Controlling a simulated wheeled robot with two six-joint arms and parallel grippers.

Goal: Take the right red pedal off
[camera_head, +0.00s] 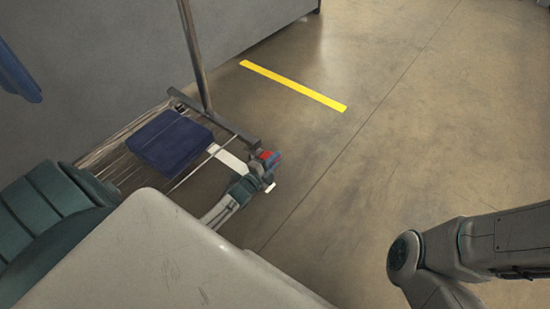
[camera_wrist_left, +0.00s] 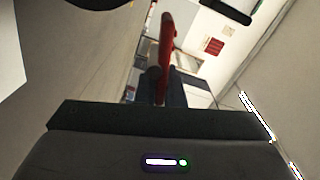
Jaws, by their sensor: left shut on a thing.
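The red pedal (camera_head: 265,155) shows as a small red patch in the head view, right of a pale bar. My left gripper (camera_head: 271,161) is at it, shut on it, with its dark blue fingers partly covering it. In the left wrist view the red pedal (camera_wrist_left: 166,42) appears as a narrow red strip, and its lower end is between the dark fingers (camera_wrist_left: 164,88). I cannot tell whether the pedal is still joined to anything. My right arm shows at the lower right of the head view, but its gripper is out of frame.
A dark blue flat block (camera_head: 170,140) lies on a low metal rack (camera_head: 120,165) left of the gripper. A metal post (camera_head: 196,60) rises from the rack's base bar (camera_head: 225,127). A grey panel (camera_head: 110,50) stands behind. The floor to the right is clear, with a yellow stripe (camera_head: 293,85).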

